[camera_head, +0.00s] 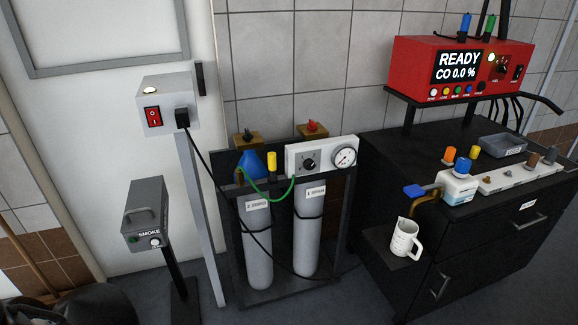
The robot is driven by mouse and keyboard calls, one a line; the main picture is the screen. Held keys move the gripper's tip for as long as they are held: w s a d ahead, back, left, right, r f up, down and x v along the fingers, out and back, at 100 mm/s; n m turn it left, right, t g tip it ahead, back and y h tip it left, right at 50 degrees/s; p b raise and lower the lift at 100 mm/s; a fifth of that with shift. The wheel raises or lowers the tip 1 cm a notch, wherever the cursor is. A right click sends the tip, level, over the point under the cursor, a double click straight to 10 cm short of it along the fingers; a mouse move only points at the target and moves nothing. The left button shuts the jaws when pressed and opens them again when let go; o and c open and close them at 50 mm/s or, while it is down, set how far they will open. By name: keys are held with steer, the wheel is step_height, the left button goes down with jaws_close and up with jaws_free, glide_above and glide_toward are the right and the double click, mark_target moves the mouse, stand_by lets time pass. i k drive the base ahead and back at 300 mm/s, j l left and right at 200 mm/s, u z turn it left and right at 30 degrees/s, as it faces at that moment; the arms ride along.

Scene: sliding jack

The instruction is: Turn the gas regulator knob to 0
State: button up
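A white regulator panel (293,158) is mounted across the top of the gas cylinder rack, right of the middle of the head view. It carries a black round knob (310,165) with a light pointer mark, and a round pressure gauge (344,157) to the knob's right. The knob's scale marks are too small to read, so I cannot tell its exact setting. Nothing touches the knob. My gripper is not in view.
Two grey gas cylinders (257,245) stand in the dark rack, with a green hose (268,197) at the left. A white switch post (167,105) and smoke box (146,215) stand left. A black cabinet (400,155) bears a red analyser (450,65); a white jug (404,240) sits beside it.

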mark_target(308, 164)
steer(key=i+l+z, duration=0.15)
steer(key=i+z, duration=0.15)
steer(key=i, duration=0.15)
steer(key=i+z, duration=0.35)
steer(key=i+l, duration=0.05)
steer(key=i, duration=0.05)
